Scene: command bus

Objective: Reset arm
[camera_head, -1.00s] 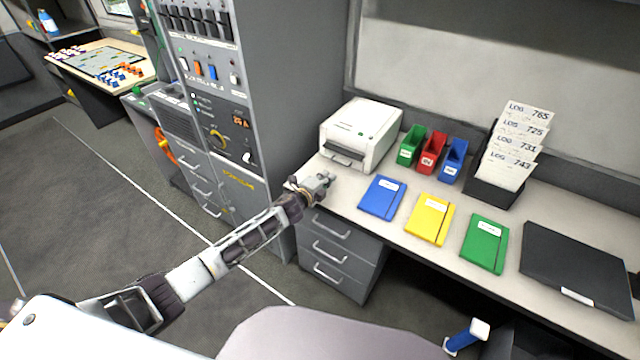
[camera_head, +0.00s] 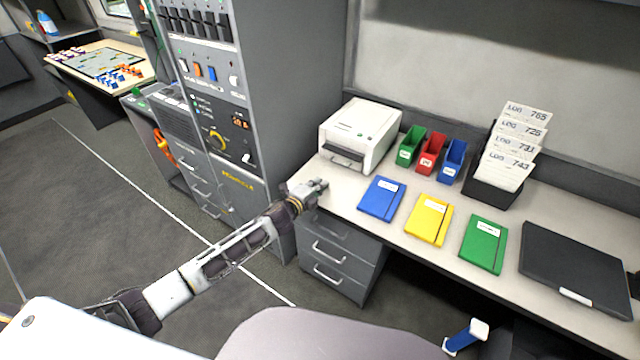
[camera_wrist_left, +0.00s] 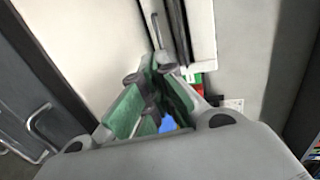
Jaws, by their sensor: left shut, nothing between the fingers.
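My left arm (camera_head: 225,255) reaches in from the lower left of the head view. Its gripper (camera_head: 320,186) is over the left end of the desk, in front of the white printer (camera_head: 362,135) and left of the blue notebook (camera_head: 381,198). The gripper is shut and empty. In the left wrist view its green-padded fingers (camera_wrist_left: 158,85) come together, with the printer's pale body beyond them. My right gripper is not in view.
The desk (camera_head: 345,178) holds yellow (camera_head: 429,219) and green (camera_head: 484,244) notebooks, a dark closed laptop (camera_head: 575,265), small coloured bins (camera_head: 431,153) and a log card rack (camera_head: 492,193). A tall equipment rack (camera_head: 285,80) and drawers (camera_head: 335,255) stand close to the arm.

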